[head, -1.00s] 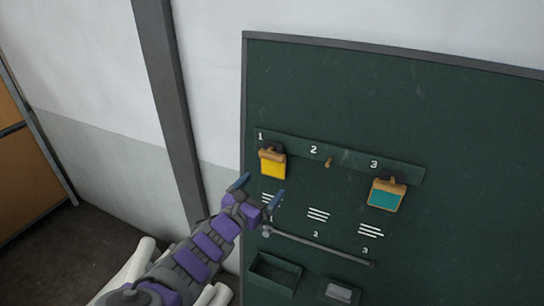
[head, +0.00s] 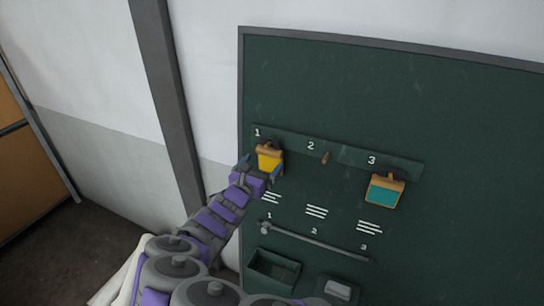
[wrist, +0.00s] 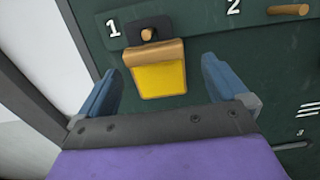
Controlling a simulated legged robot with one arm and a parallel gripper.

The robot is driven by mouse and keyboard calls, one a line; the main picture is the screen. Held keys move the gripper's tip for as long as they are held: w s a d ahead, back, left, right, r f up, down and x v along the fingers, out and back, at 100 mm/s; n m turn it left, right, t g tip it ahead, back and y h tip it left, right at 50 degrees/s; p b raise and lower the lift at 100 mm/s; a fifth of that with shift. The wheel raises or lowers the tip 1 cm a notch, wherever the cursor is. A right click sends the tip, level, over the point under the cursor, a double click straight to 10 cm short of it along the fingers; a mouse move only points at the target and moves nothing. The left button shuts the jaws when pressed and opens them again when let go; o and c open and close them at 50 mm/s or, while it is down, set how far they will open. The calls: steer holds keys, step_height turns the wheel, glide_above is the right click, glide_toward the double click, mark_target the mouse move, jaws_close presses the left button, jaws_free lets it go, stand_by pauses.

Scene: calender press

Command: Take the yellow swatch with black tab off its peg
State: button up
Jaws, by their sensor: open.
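The yellow swatch (head: 268,160) hangs at peg 1 on the green board, below the number 1. In the wrist view the yellow swatch (wrist: 160,79) has a tan-brown top bar and a black tab (wrist: 149,31) above it, with the wooden peg (wrist: 148,34) through the tab. My gripper (head: 260,168) is open, just below and in front of the swatch. In the wrist view its blue fingers (wrist: 159,85) stand apart on either side of the swatch, with gaps left and right. I see no finger touching it.
Peg 2 (head: 325,158) is bare. A teal swatch (head: 383,193) hangs at peg 3. Below are a grey rail (head: 316,243), a green tray (head: 250,275) and a small grey block (head: 338,290). A dark post (head: 170,100) stands left of the board.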

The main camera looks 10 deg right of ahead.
mark_target(267, 153)
steer(key=shift+w+d, duration=0.15)
steer(key=shift+w, duration=0.3)
steer(key=shift+w+a, duration=0.35)
steer(key=shift+w, duration=0.1)
steer(key=x, duration=0.5)
steer(key=shift+s+d+r, duration=0.3)
steer(key=shift+d+r, duration=0.05)
steer(key=shift+d, duration=0.05)
steer(key=shift+w+f, duration=0.25)
steer(key=shift+w, duration=0.2)
steer(key=shift+s+a+r, duration=0.15)
steer(key=shift+s+a, duration=0.05)
steer(key=shift+s, duration=0.05)
steer(key=shift+c, duration=1)
steer(key=shift+a, duration=0.1)
steer(key=shift+c, duration=0.7)
steer(key=c, duration=0.4)
steer(key=shift+c, duration=0.2)
